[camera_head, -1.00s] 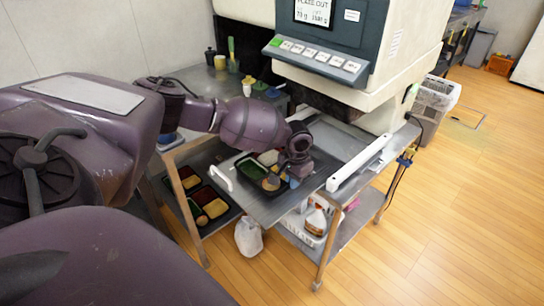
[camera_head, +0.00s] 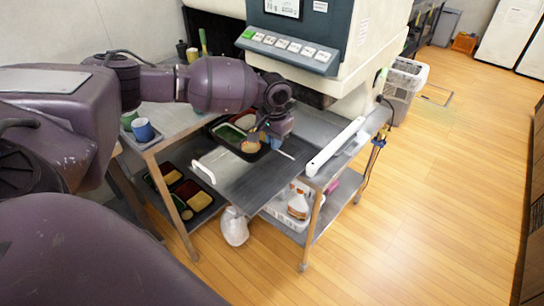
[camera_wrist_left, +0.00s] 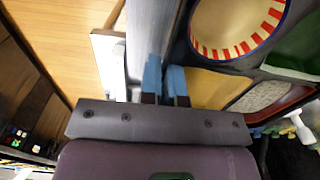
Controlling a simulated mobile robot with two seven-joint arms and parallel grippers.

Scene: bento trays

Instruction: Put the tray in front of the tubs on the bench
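The black tray (camera_head: 212,133) holds several foods, with green, pale and red parts and a round pale cup. It is over the metal bench by the big machine; I cannot tell whether it touches the top. My left gripper (camera_head: 272,140) is at its right side. In the left wrist view, the blue fingertips (camera_wrist_left: 165,84) close on the rim of the tray, which fills the right side. A blue tub (camera_head: 142,130) and a green tub (camera_head: 130,121) stand on the left bench, partly behind my arm. My right gripper is out of view.
A second food tray (camera_head: 206,205) lies on the lower shelf. A white handle (camera_head: 203,171) and a white bar (camera_head: 335,147) flank the metal top. The machine (camera_head: 355,70) overhangs the back. The metal top's front (camera_head: 245,190) is bare.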

